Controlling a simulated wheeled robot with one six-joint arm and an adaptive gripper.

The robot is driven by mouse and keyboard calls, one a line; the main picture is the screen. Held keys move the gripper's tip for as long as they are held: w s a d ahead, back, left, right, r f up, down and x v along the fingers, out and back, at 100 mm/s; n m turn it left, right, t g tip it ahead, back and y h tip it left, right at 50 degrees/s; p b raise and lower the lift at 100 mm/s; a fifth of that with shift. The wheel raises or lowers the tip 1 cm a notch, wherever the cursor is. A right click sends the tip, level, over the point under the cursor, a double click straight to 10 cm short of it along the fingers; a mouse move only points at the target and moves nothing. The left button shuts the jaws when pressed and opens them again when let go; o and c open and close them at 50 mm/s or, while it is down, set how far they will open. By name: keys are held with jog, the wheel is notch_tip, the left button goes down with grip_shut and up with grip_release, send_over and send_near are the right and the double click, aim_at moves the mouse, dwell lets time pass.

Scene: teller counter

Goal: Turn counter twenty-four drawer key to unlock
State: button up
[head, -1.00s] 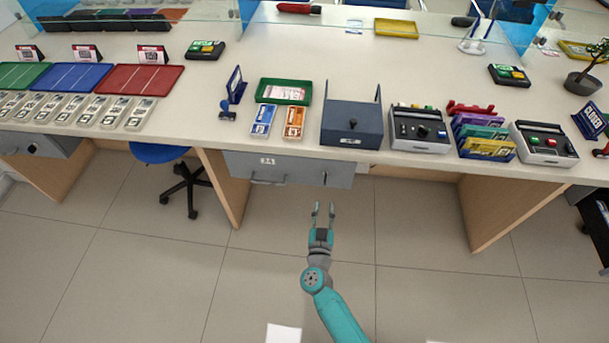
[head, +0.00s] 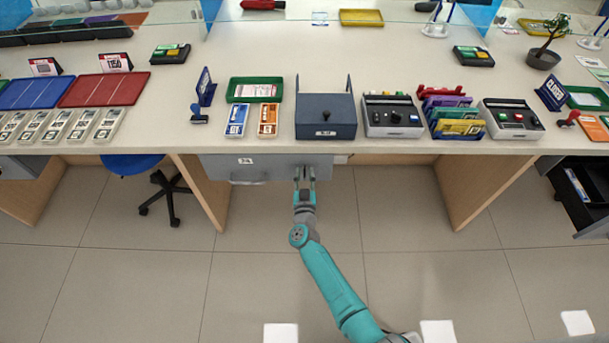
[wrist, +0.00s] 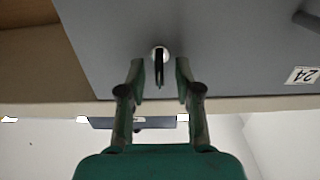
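The grey drawer (head: 220,163) under the counter is closed, and its number plate (wrist: 303,75) reads 24, upside down in the wrist view. A dark key (wrist: 159,70) stands in a round silver lock (wrist: 159,50) on the drawer front. My gripper (wrist: 158,72) is open, with one finger on each side of the key. Gaps show between the key and both fingertips. In the head view my gripper (head: 304,174) is at the drawer's right part and hides the key. The drawer handle (head: 248,182) is left of it.
The counter top above holds a dark blue box (head: 325,117), a green tray (head: 238,97) and a grey device with knobs (head: 392,130). Wooden side panels (head: 203,190) stand left and right (head: 470,185). The floor in front is clear. A blue chair (head: 135,163) stands at left.

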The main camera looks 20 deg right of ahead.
grip_shut()
jog(key=shift+m, duration=0.3)
jog(key=m, duration=0.3)
jog(key=shift+d+m, duration=0.15)
jog(key=shift+m, duration=0.15)
jog(key=m, duration=0.4)
jog(key=shift+s+d+f+m, duration=0.1)
jog(key=shift+f+m, duration=0.05)
jog(key=shift+m, duration=0.15)
jog(key=m, duration=0.4)
jog(key=shift+d+f, duration=0.1)
jog(key=shift+f+m, duration=0.2)
jog(key=shift+m, duration=2.3)
